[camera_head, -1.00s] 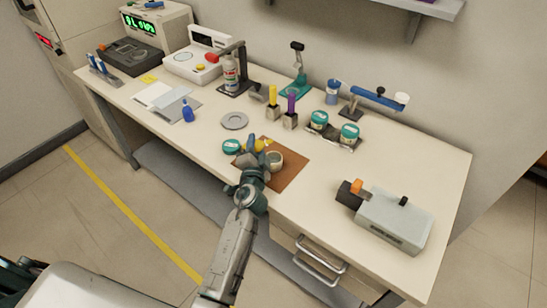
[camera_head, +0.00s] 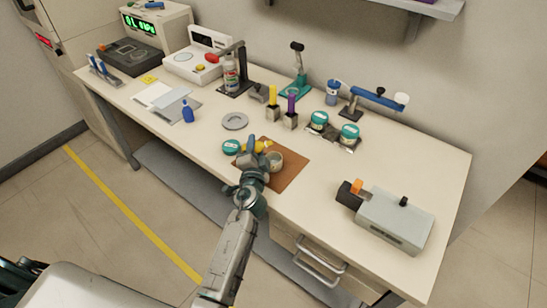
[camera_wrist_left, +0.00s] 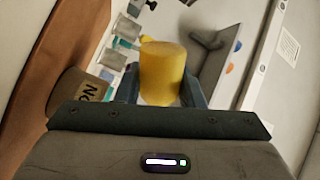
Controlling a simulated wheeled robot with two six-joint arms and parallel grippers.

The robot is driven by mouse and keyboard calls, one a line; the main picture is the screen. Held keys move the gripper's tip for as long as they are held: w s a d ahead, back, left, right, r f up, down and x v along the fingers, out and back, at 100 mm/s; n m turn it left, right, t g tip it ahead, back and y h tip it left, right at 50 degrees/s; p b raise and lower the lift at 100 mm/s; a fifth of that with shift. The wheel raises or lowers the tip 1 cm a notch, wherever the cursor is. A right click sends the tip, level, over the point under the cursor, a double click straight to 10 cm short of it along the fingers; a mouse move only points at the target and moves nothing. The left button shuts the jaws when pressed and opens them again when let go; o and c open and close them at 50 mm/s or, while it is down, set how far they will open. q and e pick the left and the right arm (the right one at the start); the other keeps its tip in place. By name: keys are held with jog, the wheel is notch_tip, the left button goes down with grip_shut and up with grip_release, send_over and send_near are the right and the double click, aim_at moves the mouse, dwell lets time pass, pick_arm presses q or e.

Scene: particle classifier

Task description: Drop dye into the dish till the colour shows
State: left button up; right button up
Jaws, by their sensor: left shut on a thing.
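My left gripper (camera_head: 258,150) is shut on a yellow cylinder (camera_wrist_left: 162,73), which I take for the dye container. In the wrist view it sits between the two dark blue-grey fingers. In the head view only a little yellow (camera_head: 265,146) shows past the fingers. A small pale cup-like dish (camera_head: 277,162) stands on the brown mat (camera_head: 292,165), just right of the gripper. A tan cup with partly cut-off dark lettering (camera_wrist_left: 80,92) shows at left in the wrist view. The colour inside the dish cannot be made out. My right gripper is not in view.
A teal-lidded jar (camera_head: 231,147) is left of the gripper, with a grey plate (camera_head: 235,121) behind. Yellow (camera_head: 273,101) and purple (camera_head: 291,103) tubes stand behind the mat. A grey device (camera_head: 395,220) is at right.

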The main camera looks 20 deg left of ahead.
pick_arm(q)
jog(key=shift+a+r+m+p, duration=0.1)
jog(key=shift+r+m+p, duration=0.25)
jog(key=shift+m+p, duration=0.4)
dwell(1.5)
jog(key=shift+f+m+t+b, duration=0.35)
jog(key=shift+m+b, duration=0.2)
jog(key=shift+m, duration=0.5)
dwell(1.9)
